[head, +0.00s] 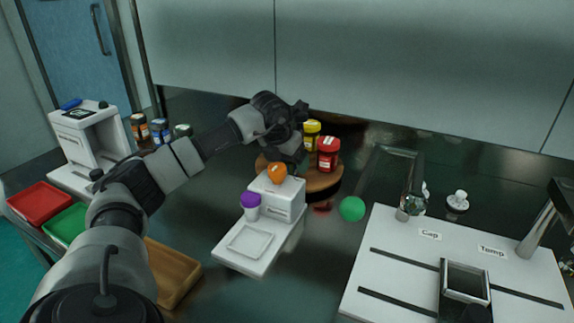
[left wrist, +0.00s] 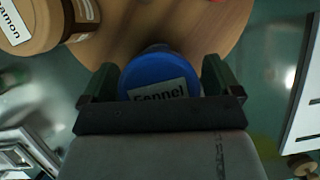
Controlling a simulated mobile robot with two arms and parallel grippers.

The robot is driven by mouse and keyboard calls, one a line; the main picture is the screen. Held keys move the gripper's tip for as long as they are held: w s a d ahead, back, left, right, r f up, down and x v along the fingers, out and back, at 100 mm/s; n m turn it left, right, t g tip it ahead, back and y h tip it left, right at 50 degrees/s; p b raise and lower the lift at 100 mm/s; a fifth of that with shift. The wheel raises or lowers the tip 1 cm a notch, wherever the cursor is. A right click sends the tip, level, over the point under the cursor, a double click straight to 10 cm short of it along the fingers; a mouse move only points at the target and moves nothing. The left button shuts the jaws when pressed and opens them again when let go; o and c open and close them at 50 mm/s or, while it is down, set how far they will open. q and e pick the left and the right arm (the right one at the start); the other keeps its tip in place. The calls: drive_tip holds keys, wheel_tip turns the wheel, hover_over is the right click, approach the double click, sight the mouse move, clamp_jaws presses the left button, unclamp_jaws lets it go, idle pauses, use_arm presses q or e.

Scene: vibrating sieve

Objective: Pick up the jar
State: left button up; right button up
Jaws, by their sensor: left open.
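A jar with a blue lid (left wrist: 160,78), its label starting "Fennel", stands on a round wooden board in the left wrist view. My left gripper (head: 290,152) is over the wooden board (head: 322,182) in the head view and hides this jar there. In the left wrist view, the open fingers of my left gripper (left wrist: 158,88) lie on either side of the blue lid. I cannot tell if they touch it. A red jar (head: 328,154) and a yellow jar (head: 311,136) stand beside the gripper on the board. My right gripper is not in view.
A brown-lidded jar (left wrist: 38,22) is close at the upper left in the wrist view. A white scale-like device (head: 280,205) with a purple-lidded cup (head: 250,206) stands in front of the board. Red (head: 40,203) and green trays sit left.

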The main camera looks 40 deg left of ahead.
use_arm(q)
drive_tip(key=shift+c, duration=0.2)
drive_tip(key=c, duration=1)
drive_tip(key=shift+r, duration=0.1)
